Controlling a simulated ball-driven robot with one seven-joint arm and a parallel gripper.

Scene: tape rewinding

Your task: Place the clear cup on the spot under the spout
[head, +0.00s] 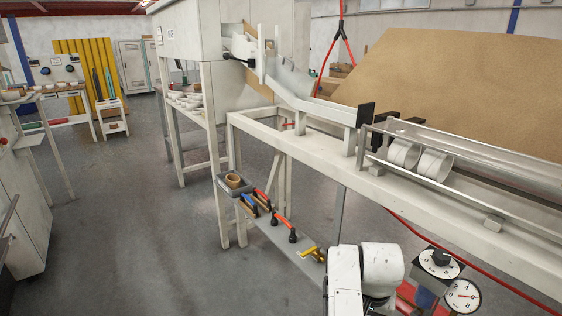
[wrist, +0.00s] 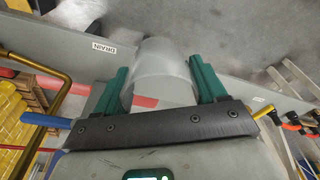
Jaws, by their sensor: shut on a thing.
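The clear cup (wrist: 158,85) is between the two green fingers of my gripper (wrist: 158,66) in the wrist view. The fingers press on its left and right sides, and grey ledge and floor show behind it. A reddish patch shows through the cup's lower left part. In the head view, my white arm is at the lower middle, and the gripper and cup are hidden there. A spout and the spot under it cannot be made out for sure.
A grey ledge (wrist: 75,50) with a DRAIN label (wrist: 103,47) runs behind the cup. Brass pipe (wrist: 62,82) is at the left. Red-handled (head: 281,222) and yellow (head: 312,252) fittings line the low rail. Two dials (head: 440,263) (head: 462,296) stand right of my arm. Open floor lies left.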

